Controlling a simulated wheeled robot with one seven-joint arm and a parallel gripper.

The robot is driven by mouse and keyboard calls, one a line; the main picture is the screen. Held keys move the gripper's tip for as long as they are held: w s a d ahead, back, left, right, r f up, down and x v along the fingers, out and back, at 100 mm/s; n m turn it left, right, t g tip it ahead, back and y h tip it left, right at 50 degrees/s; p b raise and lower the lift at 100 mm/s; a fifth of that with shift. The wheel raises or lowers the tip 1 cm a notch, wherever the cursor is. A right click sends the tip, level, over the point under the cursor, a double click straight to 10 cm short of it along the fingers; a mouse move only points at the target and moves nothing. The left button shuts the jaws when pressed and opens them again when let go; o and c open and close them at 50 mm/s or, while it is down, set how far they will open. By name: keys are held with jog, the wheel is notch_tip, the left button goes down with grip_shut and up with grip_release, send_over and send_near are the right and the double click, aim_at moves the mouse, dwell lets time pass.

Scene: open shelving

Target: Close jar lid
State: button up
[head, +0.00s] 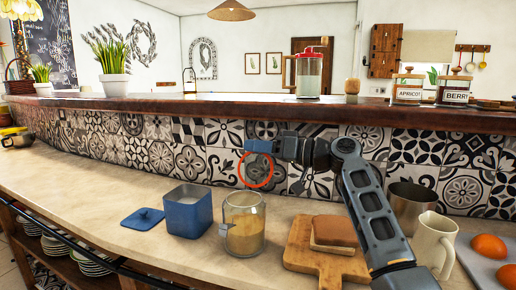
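A clear glass jar (244,228) with brownish contents stands on the counter, with a metal clasp on its left side. Its mouth is uncovered. A round lid with an orange-red ring (256,170) is tilted up steeply above and behind the jar's rim. Whether it is joined to the jar by a hinge is too small to tell. My gripper (254,147) is at the top edge of this lid, reaching in from the right. It appears close to or touching the ring. Its fingers are seen from the side, so their opening is unclear.
A blue square canister (188,212) stands open left of the jar, its blue lid (143,218) flat on the counter. A cutting board (300,250) with bread (334,232) is at the right. A metal cup (412,200) and white pitcher (433,242) stand farther right. A tiled wall rises behind.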

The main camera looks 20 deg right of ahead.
grip_shut()
